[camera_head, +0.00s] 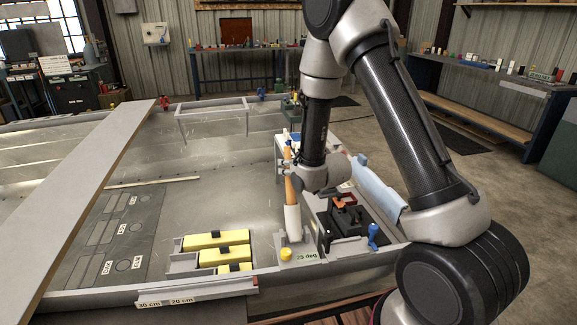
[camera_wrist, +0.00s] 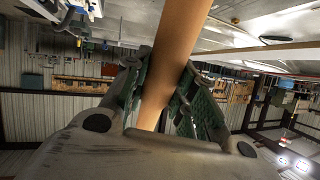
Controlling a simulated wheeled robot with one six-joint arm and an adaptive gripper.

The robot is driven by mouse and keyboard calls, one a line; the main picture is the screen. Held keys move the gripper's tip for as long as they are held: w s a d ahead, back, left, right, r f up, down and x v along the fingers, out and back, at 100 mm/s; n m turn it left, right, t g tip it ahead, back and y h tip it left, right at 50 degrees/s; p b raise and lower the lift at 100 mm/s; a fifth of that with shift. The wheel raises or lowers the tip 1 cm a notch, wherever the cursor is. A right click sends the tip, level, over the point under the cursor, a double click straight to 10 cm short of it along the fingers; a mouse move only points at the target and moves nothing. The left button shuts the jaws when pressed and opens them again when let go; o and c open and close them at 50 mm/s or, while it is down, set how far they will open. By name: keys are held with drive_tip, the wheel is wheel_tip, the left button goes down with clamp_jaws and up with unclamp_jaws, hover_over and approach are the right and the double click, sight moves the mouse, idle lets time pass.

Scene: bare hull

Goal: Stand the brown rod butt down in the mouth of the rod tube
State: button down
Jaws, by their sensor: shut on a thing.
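The brown rod (camera_head: 289,188) is close to upright in the head view, leaning slightly. My gripper (camera_head: 297,175) is shut on it from the right. In the wrist view the rod (camera_wrist: 176,45) runs between the green finger pads of my gripper (camera_wrist: 165,92). The white rod tube (camera_head: 293,220) stands below, on the bracket marked "25 deg". The rod's lower end meets the tube's mouth in the head view. I cannot tell whether it is inside the mouth or just above or in front of it.
Yellow blocks (camera_head: 217,239) sit in a rack left of the tube. A black device (camera_head: 345,222) and a blue knob (camera_head: 375,233) are close on the right. A yellow cap (camera_head: 286,253) is in front. A long plank (camera_head: 85,190) crosses the hull at left.

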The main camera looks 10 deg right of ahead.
sight(292, 184)
drive_tip(key=shift+s+f, duration=0.4)
drive_tip(key=shift+f, duration=0.5)
drive_tip(key=shift+s+f, duration=0.45)
drive_tip(key=shift+f, duration=0.5)
drive_tip(key=shift+s+f, duration=0.4)
drive_tip(key=shift+f, duration=0.5)
idle(1.4)
drive_tip(key=c, duration=1.1)
unclamp_jaws()
wheel_tip(292, 184, up, 10)
drive_tip(key=shift+r, duration=0.1)
